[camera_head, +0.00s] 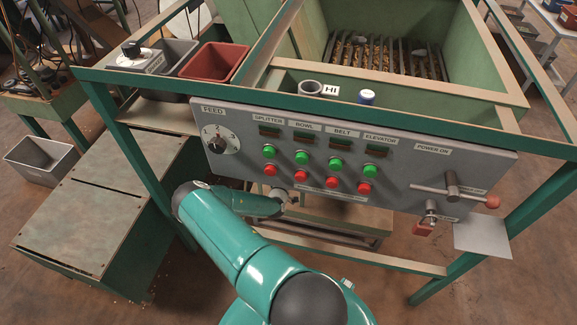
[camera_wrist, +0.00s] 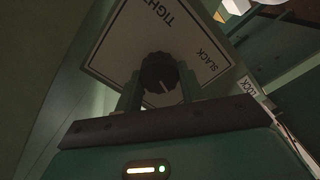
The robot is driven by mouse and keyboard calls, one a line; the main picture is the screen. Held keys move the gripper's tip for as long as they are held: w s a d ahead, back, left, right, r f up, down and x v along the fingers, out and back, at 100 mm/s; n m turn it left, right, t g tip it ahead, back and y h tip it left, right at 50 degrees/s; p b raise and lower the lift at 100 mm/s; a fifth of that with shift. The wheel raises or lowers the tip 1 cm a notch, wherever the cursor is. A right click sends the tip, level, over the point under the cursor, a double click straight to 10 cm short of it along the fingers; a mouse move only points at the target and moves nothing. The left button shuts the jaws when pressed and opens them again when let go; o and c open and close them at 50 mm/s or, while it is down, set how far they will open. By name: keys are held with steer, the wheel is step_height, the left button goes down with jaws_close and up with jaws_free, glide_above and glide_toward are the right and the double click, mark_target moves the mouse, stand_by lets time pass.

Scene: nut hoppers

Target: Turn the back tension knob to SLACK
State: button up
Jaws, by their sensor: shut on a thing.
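The tension knob (camera_wrist: 158,72) is black and round, with a pale pointer line on its lower right part in the wrist view. The line points down in the picture, not clearly at either printed word. The knob sits on a white plate (camera_wrist: 118,45) that reads TIGHT at the top and SLACK at the right. My gripper (camera_wrist: 160,84) has one finger on each side of the knob and is shut on it. In the head view my arm reaches under the control panel, and the knob and fingers are hidden there.
The grey control panel (camera_head: 400,185) has a FEED dial (camera_head: 218,139), green and red buttons and a lever with a red end (camera_head: 492,201). Green frame bars surround the space beneath it. A LOCK label (camera_wrist: 246,85) shows right of the knob plate.

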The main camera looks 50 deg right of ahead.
steer(key=n, duration=1)
steer(key=shift+f, duration=0.15)
stand_by(0.5)
steer(key=o, duration=1)
steer(key=shift+c, duration=0.2)
steer(key=v, duration=1.3)
steer(key=shift+s+a, duration=0.2)
steer(key=shift+a, duration=0.15)
